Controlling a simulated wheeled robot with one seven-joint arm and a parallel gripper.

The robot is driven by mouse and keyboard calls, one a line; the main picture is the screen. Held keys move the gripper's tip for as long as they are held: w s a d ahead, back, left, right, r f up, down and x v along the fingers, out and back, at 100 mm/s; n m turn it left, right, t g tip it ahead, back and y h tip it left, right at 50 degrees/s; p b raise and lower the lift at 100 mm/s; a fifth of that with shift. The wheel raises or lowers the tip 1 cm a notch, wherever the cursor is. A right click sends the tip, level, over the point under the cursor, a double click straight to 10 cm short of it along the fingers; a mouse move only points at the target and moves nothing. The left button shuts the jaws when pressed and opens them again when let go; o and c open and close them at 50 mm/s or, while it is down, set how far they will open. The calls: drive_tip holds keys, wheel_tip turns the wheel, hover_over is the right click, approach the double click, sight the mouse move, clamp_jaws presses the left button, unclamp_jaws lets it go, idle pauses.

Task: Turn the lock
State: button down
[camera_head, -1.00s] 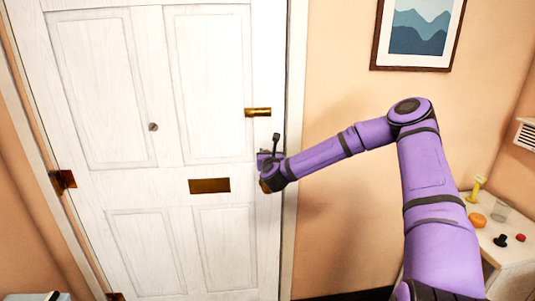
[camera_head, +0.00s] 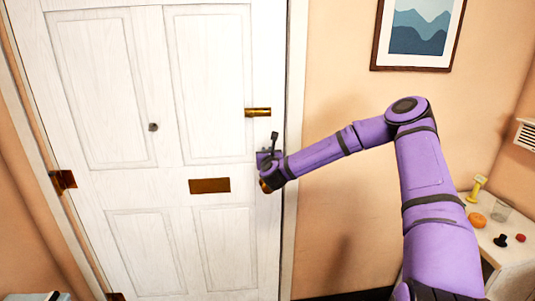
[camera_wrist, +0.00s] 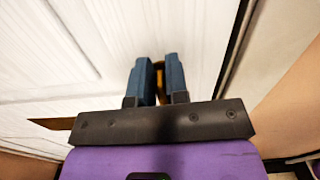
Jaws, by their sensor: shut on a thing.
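A white panelled door (camera_head: 120,90) stands shut in the head view. My gripper (camera_head: 264,160) is at the door's right edge, below the brass handle (camera_head: 258,112). In the wrist view, my two blue-grey fingers (camera_wrist: 158,72) point at the door face. A narrow strip of the brass lock (camera_wrist: 159,76) shows between them, and they are shut on it. Most of the lock is hidden by the fingers, so its turn angle cannot be told.
A brass letter plate (camera_head: 209,185) is left of my gripper. A peephole (camera_head: 153,127) is farther left. The door frame (camera_head: 294,100) is close on the right. A side table (camera_head: 515,255) with small items stands at the lower right.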

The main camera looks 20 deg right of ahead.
drive_tip(key=shift+w+a+f+n, duration=0.1)
drive_tip(key=shift+a+f+n, duration=0.2)
drive_tip(key=shift+n, duration=2.6)
drive_tip(key=shift+w+a+f+n, duration=0.1)
drive_tip(key=shift+a+f+n, duration=0.25)
drive_tip(key=shift+n, duration=2.55)
drive_tip(key=shift+w+a+f+n, duration=0.1)
drive_tip(key=shift+a+f+n, duration=0.2)
drive_tip(key=shift+n, duration=2.6)
drive_tip(key=shift+d, duration=0.1)
drive_tip(key=c, duration=1.2)
unclamp_jaws()
drive_tip(key=shift+o, duration=0.2)
drive_tip(key=v, duration=1)
drive_tip(key=shift+s, duration=0.4)
